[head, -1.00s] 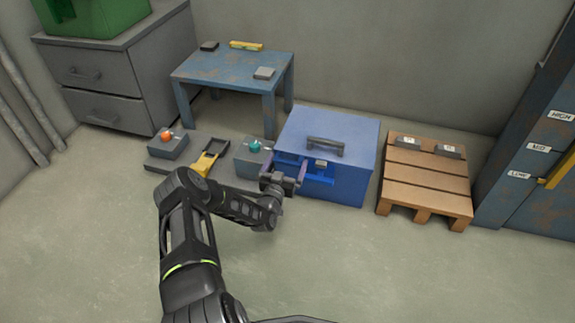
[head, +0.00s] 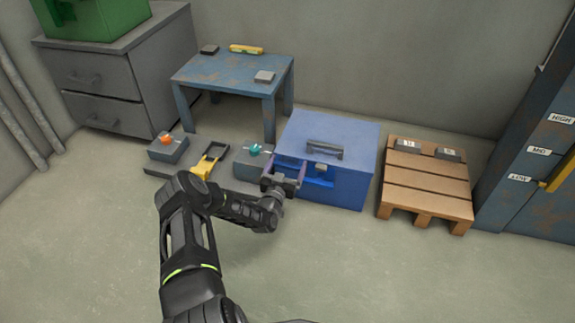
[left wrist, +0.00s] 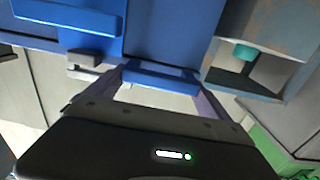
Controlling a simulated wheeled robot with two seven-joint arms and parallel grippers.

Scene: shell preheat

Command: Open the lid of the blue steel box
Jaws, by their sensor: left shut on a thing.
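The blue steel box (head: 347,185) stands on the floor in the middle of the head view, its lid (head: 340,128) down. A dark handle (head: 325,149) lies on top of the lid, and a small grey latch (head: 321,168) sits at the middle of the front. My left gripper (head: 289,168) is at the left part of the box's front. In the left wrist view its fingers are on either side of a blue lip (left wrist: 160,77), shut on it. The latch also shows there (left wrist: 85,60), beside the fingers. My right gripper is not in view.
A grey block with a teal knob (head: 255,152) stands close left of the box, on a low base with a yellow clamp (head: 207,164). A wooden pallet (head: 425,192) is on the right. A blue table (head: 232,72) stands behind. The front floor is clear.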

